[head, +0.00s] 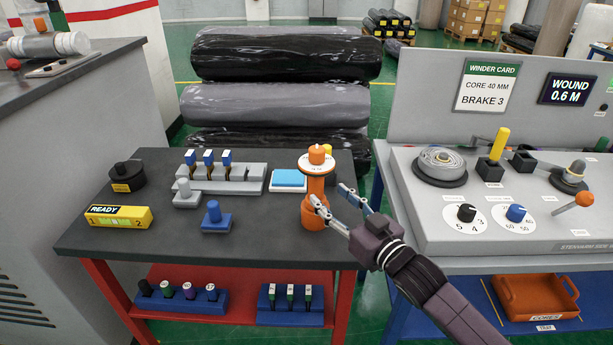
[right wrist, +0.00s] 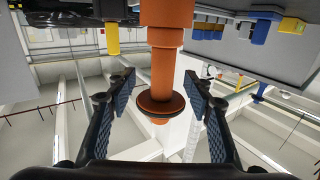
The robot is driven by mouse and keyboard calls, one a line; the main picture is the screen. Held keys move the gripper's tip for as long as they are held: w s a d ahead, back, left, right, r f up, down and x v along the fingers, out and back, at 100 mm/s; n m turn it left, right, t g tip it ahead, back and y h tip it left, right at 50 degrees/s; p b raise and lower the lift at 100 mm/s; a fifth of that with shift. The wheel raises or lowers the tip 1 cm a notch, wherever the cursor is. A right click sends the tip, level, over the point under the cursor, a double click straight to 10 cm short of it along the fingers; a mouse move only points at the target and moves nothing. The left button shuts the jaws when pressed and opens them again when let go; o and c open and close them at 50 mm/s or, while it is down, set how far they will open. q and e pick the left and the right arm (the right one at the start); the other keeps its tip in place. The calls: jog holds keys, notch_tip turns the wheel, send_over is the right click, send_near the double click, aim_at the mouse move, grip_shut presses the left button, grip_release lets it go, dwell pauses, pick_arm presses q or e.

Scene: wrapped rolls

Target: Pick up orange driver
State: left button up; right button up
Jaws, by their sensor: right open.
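The orange driver (head: 314,213) stands upright near the right edge of the dark bench, with a white disc and a small orange knob on top. My right gripper (head: 328,194) is open beside it, coming from the lower right. One finger crosses the driver's front side and the other is to its right. In the right wrist view the driver (right wrist: 166,70) appears upside down between the two open fingers (right wrist: 156,80), with visible gaps on both sides. My left gripper is not in view.
A blue-topped box (head: 289,179) lies close left of the driver. A grey rack (head: 243,180) with blue-capped pieces, a blue block (head: 216,222) and a yellow READY unit (head: 118,216) are farther left. A grey control console (head: 440,222) stands at the right, past a gap.

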aim_at(320, 188)
jog(key=shift+r+p+x, duration=0.2)
jog(key=shift+p+x, duration=0.1)
jog(key=shift+x, duration=0.95)
jog(key=x, duration=0.3)
jog(key=shift+w+a+f, duration=0.1)
jog(key=shift+a+f, duration=0.05)
jog(key=shift+a, duration=0.25)
jog(key=shift+w+a+f, duration=0.1)
jog(key=shift+w, duration=0.1)
jog(key=shift+c, duration=0.6)
jog(key=c, duration=1)
pick_arm(q)
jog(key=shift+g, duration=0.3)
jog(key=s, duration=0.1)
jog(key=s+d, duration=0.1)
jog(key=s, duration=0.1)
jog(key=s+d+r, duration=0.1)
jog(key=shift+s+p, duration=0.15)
jog(key=shift+p, duration=0.15)
pick_arm(e)
jog(key=shift+r, duration=0.2)
jog(key=shift+c, duration=0.3)
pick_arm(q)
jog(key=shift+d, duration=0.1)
pick_arm(e)
jog(key=shift+r, duration=0.1)
